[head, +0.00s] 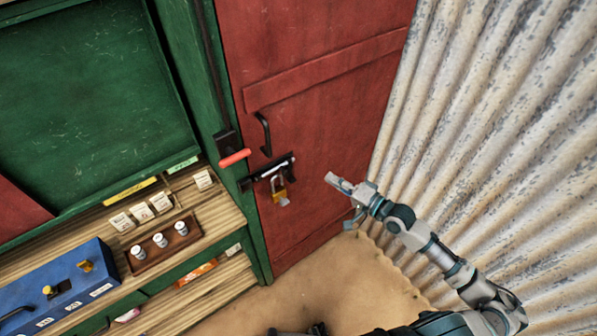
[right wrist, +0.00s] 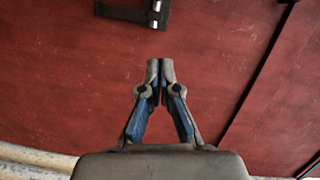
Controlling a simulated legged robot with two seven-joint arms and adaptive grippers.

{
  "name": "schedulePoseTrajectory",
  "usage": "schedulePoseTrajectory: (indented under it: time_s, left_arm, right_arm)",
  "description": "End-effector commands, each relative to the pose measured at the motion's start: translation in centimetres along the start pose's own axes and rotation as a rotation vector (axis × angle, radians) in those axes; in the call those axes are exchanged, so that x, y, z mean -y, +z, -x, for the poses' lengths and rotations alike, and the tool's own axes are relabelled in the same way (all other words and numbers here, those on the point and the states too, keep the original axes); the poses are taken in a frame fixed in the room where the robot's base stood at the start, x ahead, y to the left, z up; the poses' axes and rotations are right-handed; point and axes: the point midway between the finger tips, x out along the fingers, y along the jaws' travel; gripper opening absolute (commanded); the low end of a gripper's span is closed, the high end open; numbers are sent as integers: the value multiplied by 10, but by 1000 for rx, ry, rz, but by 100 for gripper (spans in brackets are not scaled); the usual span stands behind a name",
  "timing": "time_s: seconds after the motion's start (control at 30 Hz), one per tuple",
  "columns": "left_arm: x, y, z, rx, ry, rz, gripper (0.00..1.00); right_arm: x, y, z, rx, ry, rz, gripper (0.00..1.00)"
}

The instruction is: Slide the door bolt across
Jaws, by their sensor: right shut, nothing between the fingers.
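The red door (head: 330,100) is in the middle of the head view. A black bolt (head: 265,174) is mounted across its left edge, with a brass and grey padlock (head: 279,190) hanging at it. My right gripper (head: 330,179) is to the right of the bolt, apart from it, in front of the door. In the right wrist view its fingertips (right wrist: 160,66) are together and hold nothing. Part of a dark metal fitting (right wrist: 128,12) shows at the top edge of that view, beyond the fingertips; the rest is cut off. My left gripper is not in view.
A black door handle (head: 263,134) is above the bolt. A lever with a red grip (head: 235,158) sticks out on the green frame beside it. A corrugated metal wall (head: 470,120) stands close on the right. Wooden shelves (head: 215,218) with a blue box (head: 70,285) are at left.

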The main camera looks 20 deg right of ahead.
Motion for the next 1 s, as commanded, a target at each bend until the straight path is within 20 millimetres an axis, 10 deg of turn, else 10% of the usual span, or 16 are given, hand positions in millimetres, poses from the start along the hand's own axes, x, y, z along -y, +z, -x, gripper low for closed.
schedulePoseTrajectory:
  time_s: [0.53, 1.0]
  left_arm:
    - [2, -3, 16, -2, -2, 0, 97]
    - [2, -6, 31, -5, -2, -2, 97]
  right_arm:
    - [2, -2, -100, 0, -4, 0, 0]
    - [-2, 37, -105, 0, 0, -1, 0]
